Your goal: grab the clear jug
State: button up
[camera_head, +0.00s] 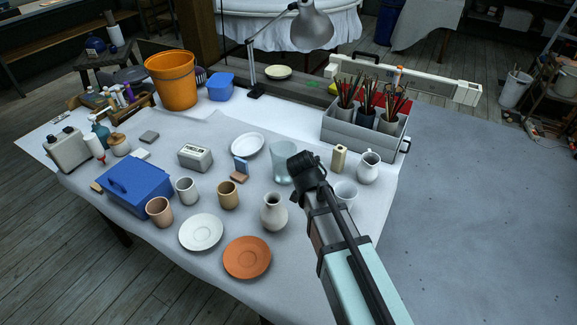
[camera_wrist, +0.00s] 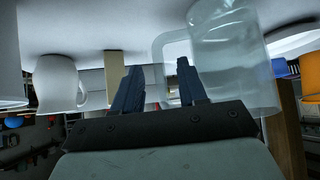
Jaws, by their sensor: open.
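The clear jug (camera_head: 282,168) stands on the cloth-covered table, just left of my gripper (camera_head: 302,162) in the head view. Part of it is close to or behind the gripper there. In the upside-down wrist view the clear jug (camera_wrist: 228,55) is large at right, with its handle toward my fingers. My gripper (camera_wrist: 158,66) has its two dark fingers apart with nothing held between them. The right finger overlaps the handle in the picture; I cannot tell whether they touch.
A white pitcher (camera_head: 368,170) and a beige block (camera_head: 339,158) stand to the right. A white cup (camera_head: 346,190) is beside my arm. A white vase (camera_head: 273,213) stands in front and a white plate (camera_head: 247,145) lies behind left. A grey brush caddy (camera_head: 350,133) is behind.

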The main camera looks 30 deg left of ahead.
jog(key=shift+x, duration=0.95)
jog(key=shift+c, duration=0.2)
grip_shut()
